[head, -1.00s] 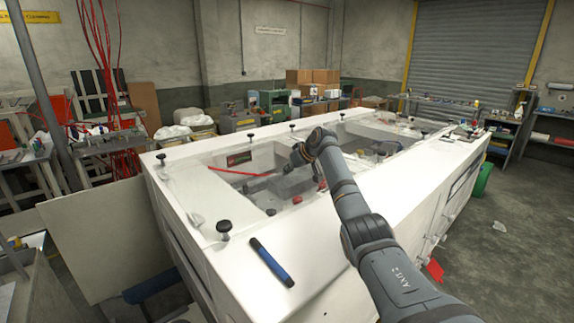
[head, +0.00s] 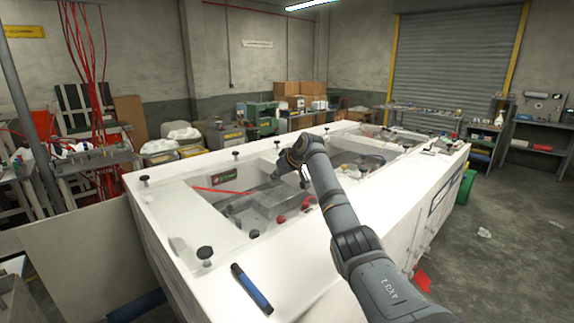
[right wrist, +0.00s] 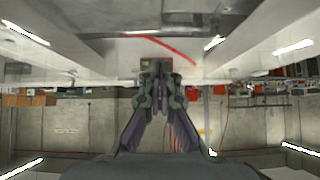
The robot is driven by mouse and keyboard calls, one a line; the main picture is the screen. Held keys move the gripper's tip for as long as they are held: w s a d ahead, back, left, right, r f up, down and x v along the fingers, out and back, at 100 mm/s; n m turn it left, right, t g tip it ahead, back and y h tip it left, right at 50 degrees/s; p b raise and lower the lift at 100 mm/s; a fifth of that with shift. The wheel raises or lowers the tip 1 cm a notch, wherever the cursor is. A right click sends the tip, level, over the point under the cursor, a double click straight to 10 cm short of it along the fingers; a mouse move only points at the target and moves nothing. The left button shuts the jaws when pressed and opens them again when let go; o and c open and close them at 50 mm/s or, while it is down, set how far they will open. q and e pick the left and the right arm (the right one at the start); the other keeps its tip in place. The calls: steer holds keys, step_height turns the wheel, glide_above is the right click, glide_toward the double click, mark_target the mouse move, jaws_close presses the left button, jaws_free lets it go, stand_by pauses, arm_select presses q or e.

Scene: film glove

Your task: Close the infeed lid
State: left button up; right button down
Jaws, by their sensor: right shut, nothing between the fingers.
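The long white machine (head: 300,282) has a large opening in its top at the near end, with a clear, faintly reflecting panel (head: 180,215) around and over part of it. Black knobs (head: 205,253) stand along its edges. I cannot tell which clear part is the infeed lid or how far it is open. My right gripper (head: 287,163) is over the opening, beyond my wrist and partly hidden by it. In the right wrist view its fingers (right wrist: 163,88) are together and empty, with the white machine frame close by. My left gripper is not in view.
A blue marker-like object (head: 252,289) lies on the near white top. A red rod (head: 220,190) and grey parts show inside the opening. A second opening (head: 375,145) lies farther back.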

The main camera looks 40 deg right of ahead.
arm_select(q)
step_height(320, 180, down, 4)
steer(key=b, duration=0.2)
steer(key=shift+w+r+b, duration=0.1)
steer(key=shift+b, duration=0.2)
arm_select(e)
steer(key=v, duration=0.7)
steer(key=shift+s+a+r, duration=0.25)
steer(key=shift+r, duration=0.1)
steer(key=shift+w, duration=0.1)
